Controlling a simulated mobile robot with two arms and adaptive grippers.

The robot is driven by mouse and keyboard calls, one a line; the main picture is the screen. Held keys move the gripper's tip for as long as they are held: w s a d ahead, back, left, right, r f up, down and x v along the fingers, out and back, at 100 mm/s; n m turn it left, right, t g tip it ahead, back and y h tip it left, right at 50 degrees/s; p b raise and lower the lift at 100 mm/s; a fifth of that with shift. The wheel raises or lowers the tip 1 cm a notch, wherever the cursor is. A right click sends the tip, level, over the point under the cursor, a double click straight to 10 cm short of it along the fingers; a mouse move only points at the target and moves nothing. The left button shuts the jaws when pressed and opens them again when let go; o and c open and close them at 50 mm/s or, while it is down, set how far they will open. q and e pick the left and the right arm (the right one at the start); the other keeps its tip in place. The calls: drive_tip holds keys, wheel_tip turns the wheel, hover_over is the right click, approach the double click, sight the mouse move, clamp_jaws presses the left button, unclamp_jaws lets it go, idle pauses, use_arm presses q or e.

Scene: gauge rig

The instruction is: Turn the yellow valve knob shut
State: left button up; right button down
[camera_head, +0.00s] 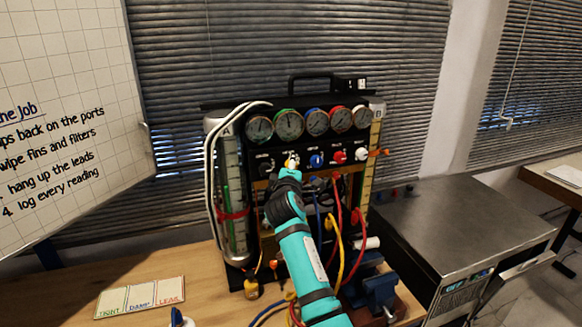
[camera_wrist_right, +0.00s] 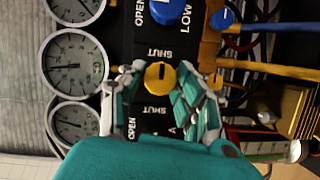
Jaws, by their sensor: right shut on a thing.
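The yellow valve knob (camera_head: 292,161) is on the black panel of the gauge rig, below the row of gauges. In the right wrist view the yellow knob (camera_wrist_right: 160,77) sits between the two fingers of my right gripper (camera_wrist_right: 158,88), which is shut on it. SHUT and OPEN labels are printed on the panel near the knob. I cannot tell for sure which label the knob points to. In the head view my right gripper (camera_head: 289,176) is at the panel and covers part of the area below the knob. My left gripper is not in view.
Several round gauges (camera_head: 289,125) line the top of the rig. A blue knob (camera_head: 316,160) and a red knob (camera_head: 340,157) are to the right of the yellow one. Coloured hoses (camera_head: 357,235) hang below. A label card (camera_head: 140,298) lies on the bench at left.

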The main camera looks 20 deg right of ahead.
drive_tip(key=shift+f, duration=0.1)
drive_tip(key=c, duration=0.9)
unclamp_jaws()
drive_tip(key=shift+d, duration=0.1)
drive_tip(key=shift+c, duration=0.2)
drive_tip(key=v, duration=0.7)
drive_tip(key=shift+s, duration=0.25)
